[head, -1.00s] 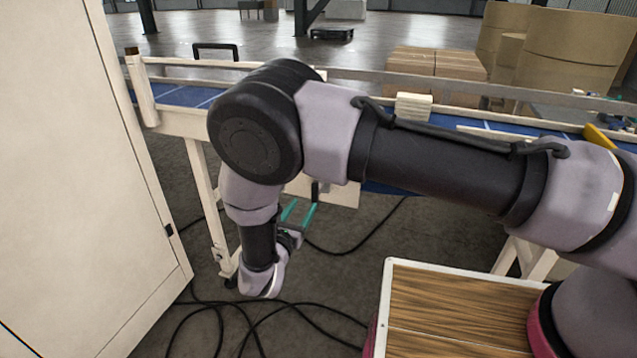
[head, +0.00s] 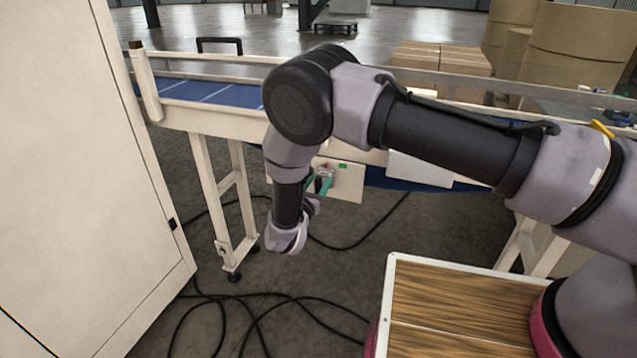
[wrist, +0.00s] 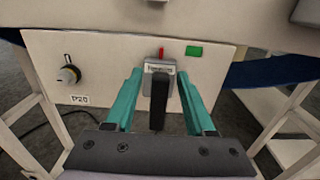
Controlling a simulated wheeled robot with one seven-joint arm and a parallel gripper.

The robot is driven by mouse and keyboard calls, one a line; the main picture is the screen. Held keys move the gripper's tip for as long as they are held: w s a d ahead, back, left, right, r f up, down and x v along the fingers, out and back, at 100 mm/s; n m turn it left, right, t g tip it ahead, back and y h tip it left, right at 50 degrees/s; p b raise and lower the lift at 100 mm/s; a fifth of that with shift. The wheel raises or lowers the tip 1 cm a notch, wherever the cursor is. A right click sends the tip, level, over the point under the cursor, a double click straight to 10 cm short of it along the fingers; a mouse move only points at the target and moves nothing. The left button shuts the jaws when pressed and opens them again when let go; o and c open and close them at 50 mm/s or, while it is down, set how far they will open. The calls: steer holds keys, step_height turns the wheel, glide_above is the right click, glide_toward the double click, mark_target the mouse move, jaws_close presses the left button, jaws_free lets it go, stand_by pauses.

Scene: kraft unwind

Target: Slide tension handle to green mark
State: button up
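The tension handle (wrist: 158,97) is a black upright lever on a grey slider block on a cream panel (wrist: 108,52). It lines up just below a small red mark (wrist: 162,53) in the wrist view. The green mark (wrist: 194,51) is to the right of the red one; it also shows in the head view (head: 343,166). My gripper (wrist: 157,84) is open, with one teal finger on each side of the handle and visible gaps between. In the head view my gripper (head: 321,188) is in front of the panel, and its fingers partly cover the handle.
A black knob (wrist: 69,75) and a small label (wrist: 80,99) are on the panel's left. The conveyor frame (head: 215,122) runs above the panel. A tall cream cabinet (head: 85,190) stands at the left. Black cables (head: 270,300) lie on the floor.

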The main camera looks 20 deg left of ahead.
jaws_close()
stand_by(1.2)
steer(key=shift+s, duration=0.1)
